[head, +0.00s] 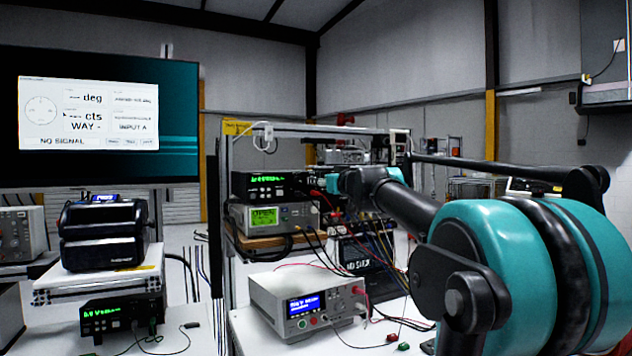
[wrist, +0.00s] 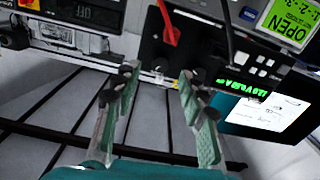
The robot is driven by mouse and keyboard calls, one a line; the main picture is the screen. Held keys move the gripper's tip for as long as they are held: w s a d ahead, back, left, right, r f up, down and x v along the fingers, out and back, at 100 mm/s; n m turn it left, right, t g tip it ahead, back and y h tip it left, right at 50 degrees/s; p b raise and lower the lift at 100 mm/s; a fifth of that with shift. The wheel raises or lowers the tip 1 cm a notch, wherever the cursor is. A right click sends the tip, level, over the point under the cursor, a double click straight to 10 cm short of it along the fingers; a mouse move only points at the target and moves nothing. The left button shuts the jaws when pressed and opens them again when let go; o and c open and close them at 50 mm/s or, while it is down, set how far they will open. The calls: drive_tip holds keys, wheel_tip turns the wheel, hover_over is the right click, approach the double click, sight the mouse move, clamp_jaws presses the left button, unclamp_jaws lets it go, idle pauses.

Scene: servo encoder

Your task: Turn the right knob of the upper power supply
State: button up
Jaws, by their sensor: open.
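The upper power supply (head: 262,181) is a black box with green digits on top of a grey instrument, in the middle of the head view. Its right end is crowded by leads and my gripper, so I cannot make out the right knob there. In the wrist view, which is turned nearly upside down, its black front (wrist: 205,50) shows with green digits and a red lead. My gripper (wrist: 158,80) is open, its two green-padded fingers apart on either side of the supply's lower picture edge. I see nothing held between them. Contact with a knob cannot be told.
The grey instrument (head: 272,218) reading OPEN sits under the supply, with many cables hanging at its right. A white bench instrument (head: 307,304) stands below. Another black supply (head: 122,312) is at the lower left, and a large monitor (head: 180,110) behind.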

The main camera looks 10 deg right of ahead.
drive_tip(key=shift+x, duration=1.9)
clamp_jaws()
